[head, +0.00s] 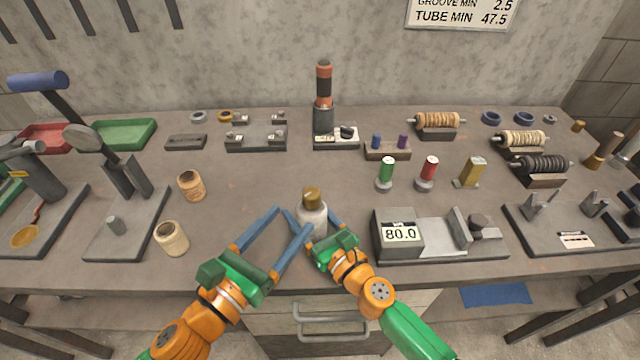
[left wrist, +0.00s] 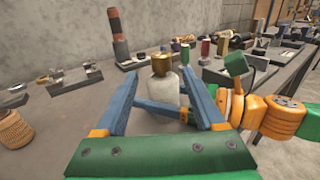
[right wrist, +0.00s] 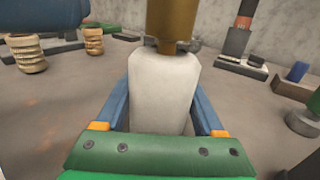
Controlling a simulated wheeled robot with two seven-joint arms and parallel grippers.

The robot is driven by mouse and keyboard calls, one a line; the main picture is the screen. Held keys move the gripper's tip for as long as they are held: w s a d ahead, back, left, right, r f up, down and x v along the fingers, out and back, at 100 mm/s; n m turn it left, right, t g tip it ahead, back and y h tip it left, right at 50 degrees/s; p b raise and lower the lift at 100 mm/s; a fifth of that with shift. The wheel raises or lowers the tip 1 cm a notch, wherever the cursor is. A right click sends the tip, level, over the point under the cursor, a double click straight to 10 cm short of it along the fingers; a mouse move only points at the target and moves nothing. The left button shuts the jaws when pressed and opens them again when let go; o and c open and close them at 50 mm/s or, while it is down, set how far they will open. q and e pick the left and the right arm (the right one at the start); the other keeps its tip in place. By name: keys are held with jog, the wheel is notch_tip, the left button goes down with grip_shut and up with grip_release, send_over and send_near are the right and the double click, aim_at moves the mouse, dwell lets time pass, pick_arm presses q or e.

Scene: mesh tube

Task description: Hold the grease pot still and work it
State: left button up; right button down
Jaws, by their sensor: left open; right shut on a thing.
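The grease pot is a whitish bottle-shaped body (head: 312,218) with a brass cap (head: 312,195) on top, standing upright near the front middle of the bench. It also shows in the left wrist view (left wrist: 163,90) and fills the middle of the right wrist view (right wrist: 162,95). My right gripper (head: 312,222) is shut on the body from the right front, one blue finger on each side. My left gripper (head: 281,222) is open, its blue fingers spread, to the left of and in front of the pot. Nothing is between its fingers.
A grey gauge reading 80.0 (head: 398,235) sits close on the right. A tall dark and orange cylinder (head: 323,90) stands behind.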

aim_at(316, 190)
pick_arm(q)
jog(key=x, duration=1.1)
jog(key=shift+s+d, duration=0.1)
grip_shut()
